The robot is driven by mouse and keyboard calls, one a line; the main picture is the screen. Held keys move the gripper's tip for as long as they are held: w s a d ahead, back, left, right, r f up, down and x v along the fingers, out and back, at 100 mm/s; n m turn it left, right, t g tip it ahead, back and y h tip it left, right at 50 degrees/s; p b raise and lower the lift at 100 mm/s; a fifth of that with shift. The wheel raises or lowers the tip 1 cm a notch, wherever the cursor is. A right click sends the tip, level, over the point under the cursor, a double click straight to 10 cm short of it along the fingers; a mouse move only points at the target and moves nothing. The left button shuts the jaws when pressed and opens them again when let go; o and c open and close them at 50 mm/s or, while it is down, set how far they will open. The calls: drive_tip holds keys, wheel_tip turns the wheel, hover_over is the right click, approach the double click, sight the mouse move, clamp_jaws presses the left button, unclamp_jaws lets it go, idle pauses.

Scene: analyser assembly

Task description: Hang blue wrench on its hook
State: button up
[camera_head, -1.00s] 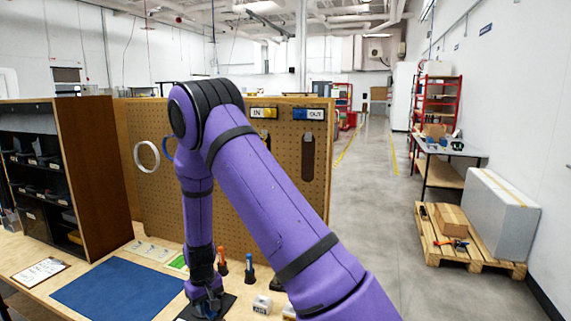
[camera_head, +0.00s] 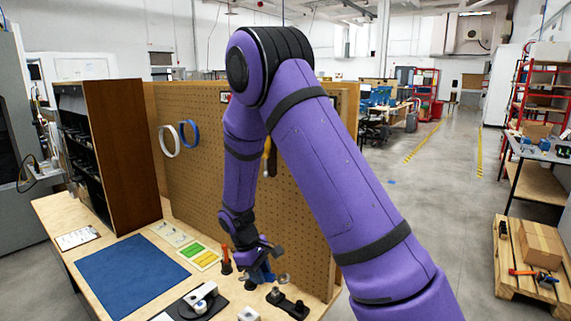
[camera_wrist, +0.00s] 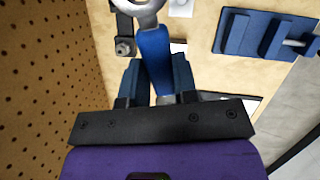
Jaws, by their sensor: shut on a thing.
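The blue wrench shows in the wrist view, with its blue handle (camera_wrist: 153,48) between my fingers and a silver ring end at the top edge. My gripper (camera_wrist: 156,72) is shut on the handle. In the head view my gripper (camera_head: 258,268) is low over the right end of the bench, in front of the pegboard (camera_head: 205,185), with the wrench's silver ring end (camera_head: 283,278) sticking out to the right. The wrench appears clear of the bench top. My arm covers much of the board, and I cannot make out the wrench's hook.
A white ring (camera_head: 170,141) and a blue ring (camera_head: 188,133) hang on the board. A yellow-handled tool (camera_head: 267,157) is partly behind my arm. A black holder (camera_head: 290,304), an orange-topped item (camera_head: 226,260) and a white device (camera_head: 200,299) stand close to my gripper. The blue mat (camera_head: 132,275) is clear.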

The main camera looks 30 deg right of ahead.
drive_tip(key=r+n+h, duration=0.1)
drive_tip(key=s+d+r+n+h, duration=0.1)
drive_tip(key=r, duration=0.1)
drive_tip(key=s+d+r+n+h, duration=0.1)
drive_tip(key=r, duration=0.1)
drive_tip(key=shift+d+g, duration=0.25)
drive_tip(key=shift+g, duration=0.05)
drive_tip(key=d+r+n+t+h, duration=0.2)
drive_tip(key=r+n+t+h, duration=0.35)
drive_tip(key=r, duration=0.75)
drive_tip(key=d+r+n+t+h, duration=0.2)
drive_tip(key=r+n+t+h, duration=0.3)
drive_tip(key=r, duration=0.8)
drive_tip(key=f+x, duration=0.1)
drive_tip(key=x, duration=0.8)
drive_tip(key=shift+w+d+f+g+h, duration=0.25)
drive_tip(key=shift+w+f+g+h, duration=0.05)
drive_tip(key=shift+f+g+h, duration=0.15)
drive_tip(key=o, duration=1.1)
drive_tip(key=shift+c, duration=0.2)
